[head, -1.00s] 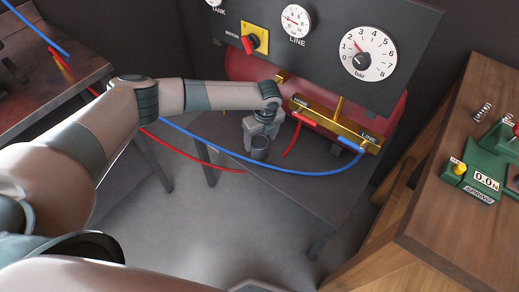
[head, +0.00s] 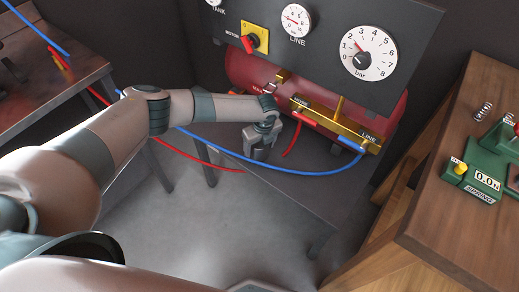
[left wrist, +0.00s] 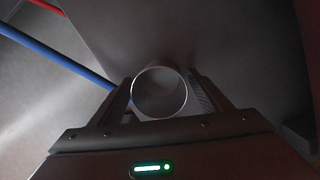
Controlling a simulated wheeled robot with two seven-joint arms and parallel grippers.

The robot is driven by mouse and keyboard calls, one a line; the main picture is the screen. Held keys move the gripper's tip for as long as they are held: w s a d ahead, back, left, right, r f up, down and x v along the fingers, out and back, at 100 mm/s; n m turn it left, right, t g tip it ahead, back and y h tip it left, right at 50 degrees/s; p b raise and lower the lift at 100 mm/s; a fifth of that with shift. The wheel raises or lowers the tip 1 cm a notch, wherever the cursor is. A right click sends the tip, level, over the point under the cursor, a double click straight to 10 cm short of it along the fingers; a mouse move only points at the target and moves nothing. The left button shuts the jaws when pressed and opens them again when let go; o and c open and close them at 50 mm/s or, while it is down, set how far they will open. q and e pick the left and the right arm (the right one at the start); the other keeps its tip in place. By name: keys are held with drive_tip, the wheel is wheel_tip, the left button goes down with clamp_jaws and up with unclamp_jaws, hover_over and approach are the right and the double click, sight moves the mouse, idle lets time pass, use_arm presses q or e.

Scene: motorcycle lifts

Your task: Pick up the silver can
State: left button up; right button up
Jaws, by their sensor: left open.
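The silver can (left wrist: 183,72) stands between the two fingers of my left gripper in the left wrist view, seen from above with its round rim facing the camera. In the head view my left gripper (head: 259,156) points down at the dark table (head: 300,205) below the red tank, and it hides most or all of the can. The left gripper is open, with a finger on each side of the can; whether either finger touches it I cannot tell. My right gripper is not in view.
A blue hose (head: 285,170) and a red hose (head: 205,161) run close to my left gripper. The red tank (head: 240,75), brass manifold (head: 335,124) and gauge panel (head: 330,25) stand behind it. A wooden bench (head: 450,215) with a green spring device (head: 478,180) is at the right.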

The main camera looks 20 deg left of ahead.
use_arm(q)
drive_tip(key=c, duration=1.2)
drive_tip(key=shift+r, duration=0.15)
drive_tip(key=shift+s+a+r, duration=0.1)
drive_tip(key=shift+r, duration=0.35)
wheel_tip(320, 180, up, 6)
drive_tip(key=s+a, duration=0.2)
drive_tip(key=s, duration=0.4)
drive_tip(key=s+a, duration=0.2)
drive_tip(key=s, duration=0.4)
drive_tip(key=s+a+b, duration=0.1)
drive_tip(key=s+a, duration=0.1)
drive_tip(key=s, duration=0.4)
drive_tip(key=shift+s+a, duration=0.3)
drive_tip(key=shift+a, duration=0.05)
